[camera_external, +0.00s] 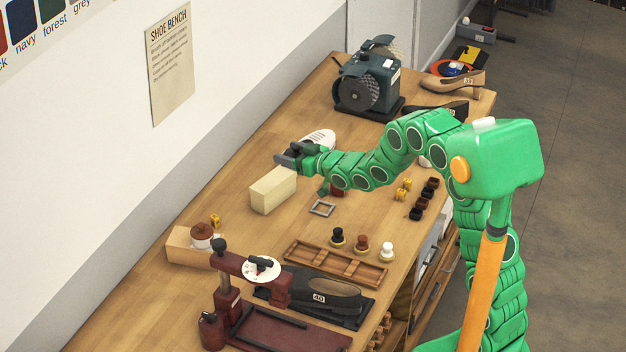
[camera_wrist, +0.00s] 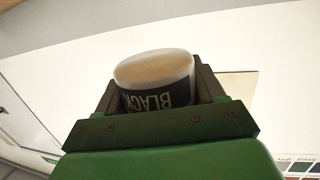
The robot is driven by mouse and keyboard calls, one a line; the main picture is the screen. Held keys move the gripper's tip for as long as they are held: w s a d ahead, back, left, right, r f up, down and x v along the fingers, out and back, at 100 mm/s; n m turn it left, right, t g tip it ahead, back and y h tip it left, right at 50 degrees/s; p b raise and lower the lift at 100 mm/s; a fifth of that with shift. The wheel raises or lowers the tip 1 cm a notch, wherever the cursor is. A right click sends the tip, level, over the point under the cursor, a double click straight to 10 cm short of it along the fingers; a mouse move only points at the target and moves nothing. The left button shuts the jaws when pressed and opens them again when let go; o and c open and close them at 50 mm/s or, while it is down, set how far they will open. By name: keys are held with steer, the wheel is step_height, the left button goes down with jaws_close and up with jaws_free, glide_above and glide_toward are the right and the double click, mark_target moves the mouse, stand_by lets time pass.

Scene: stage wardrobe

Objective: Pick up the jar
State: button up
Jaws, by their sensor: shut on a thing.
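A jar (camera_wrist: 152,70) with a pale, whitish end and a dark band lettered "BLACK" fills the middle of the wrist view. The lettering appears upside down. It sits between the two dark fingers of my gripper (camera_wrist: 160,92), which is shut on it. In the external view my gripper (camera_external: 290,155) is at the end of the green arm, stretched left over the bench, above and behind a pale block. The jar cannot be made out clearly there.
The pale block (camera_external: 273,190) stands on the bench just below my gripper. Several small pots, a wooden tray (camera_external: 335,264) and a dark red press (camera_external: 250,275) are nearer. A grinder (camera_external: 367,80) stands at the back.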

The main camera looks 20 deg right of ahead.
mark_target(296, 152)
steer(key=s+r, duration=0.2)
steer(key=s, duration=0.1)
steer(key=s+r, duration=0.1)
steer(key=shift+s+d+r, duration=0.2)
steer(key=shift+s+d, duration=0.1)
steer(key=shift+w+a+f, duration=0.1)
steer(key=shift+w+a, duration=0.05)
steer(key=shift+w, duration=0.15)
steer(key=w+a+f, duration=0.1)
steer(key=w+f, duration=0.1)
steer(key=w, duration=0.1)
steer(key=w+a+f, duration=0.2)
steer(key=w+f, duration=0.1)
steer(key=w, duration=0.1)
steer(key=w+a+f, duration=0.1)
steer(key=w+f, duration=0.2)
steer(key=w, duration=0.1)
steer(key=shift+a, duration=0.15)
steer(key=shift+w+a+f, duration=0.2)
steer(key=shift+w+f, duration=0.25)
steer(key=shift+f, duration=0.1)
steer(key=shift+w+a+f, duration=0.1)
steer(key=shift+w+f, duration=0.15)
steer(key=shift+f, duration=1.6)
